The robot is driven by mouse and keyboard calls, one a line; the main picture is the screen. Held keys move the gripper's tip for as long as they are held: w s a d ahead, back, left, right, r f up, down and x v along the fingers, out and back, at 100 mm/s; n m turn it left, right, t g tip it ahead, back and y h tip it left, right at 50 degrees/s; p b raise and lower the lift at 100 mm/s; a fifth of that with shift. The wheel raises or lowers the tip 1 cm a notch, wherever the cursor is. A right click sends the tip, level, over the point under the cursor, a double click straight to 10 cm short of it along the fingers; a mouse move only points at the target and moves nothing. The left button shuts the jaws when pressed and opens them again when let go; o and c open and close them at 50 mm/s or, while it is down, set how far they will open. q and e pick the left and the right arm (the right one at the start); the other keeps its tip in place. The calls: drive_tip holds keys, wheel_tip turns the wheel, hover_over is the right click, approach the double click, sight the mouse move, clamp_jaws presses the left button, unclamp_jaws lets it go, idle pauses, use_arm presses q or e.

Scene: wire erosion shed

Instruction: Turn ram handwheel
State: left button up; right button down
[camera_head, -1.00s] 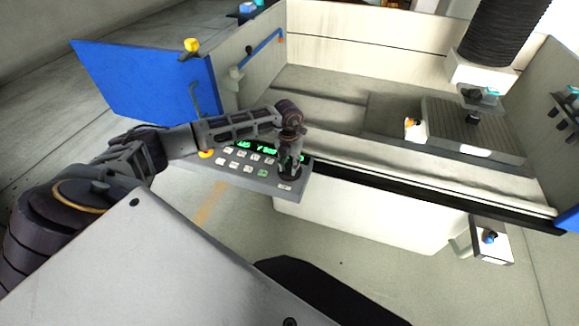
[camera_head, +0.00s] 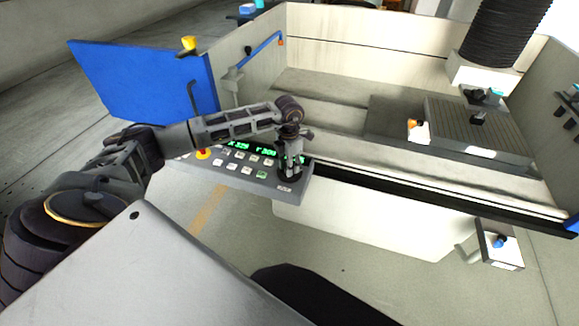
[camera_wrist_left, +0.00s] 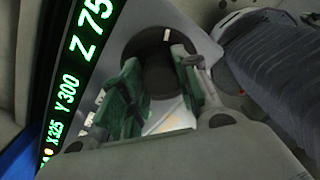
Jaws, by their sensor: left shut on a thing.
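The ram handwheel (camera_head: 289,178) is a dark round knob at the right end of the grey control panel (camera_head: 240,176). My left gripper (camera_head: 290,168) points down over it in the head view and is shut on it. In the left wrist view the dark handwheel (camera_wrist_left: 166,72) sits between the two green-padded fingers of my left gripper (camera_wrist_left: 163,95). The gripper hides part of the wheel. The green readout (camera_wrist_left: 75,85) beside it shows X 325, Y 300 and a Z value starting 75, cut off by the frame edge. My right gripper is not in view.
A red and yellow stop button (camera_head: 203,154) is at the panel's left end, below my forearm. The open blue door (camera_head: 140,78) stands behind my arm. The machine tank's front edge (camera_head: 440,190) runs right of the panel. Floor in front is clear.

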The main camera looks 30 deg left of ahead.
use_arm(q)
drive_tip(key=o, duration=1)
drive_tip(key=shift+w+a+r, duration=0.1)
drive_tip(key=shift+r, duration=5.9)
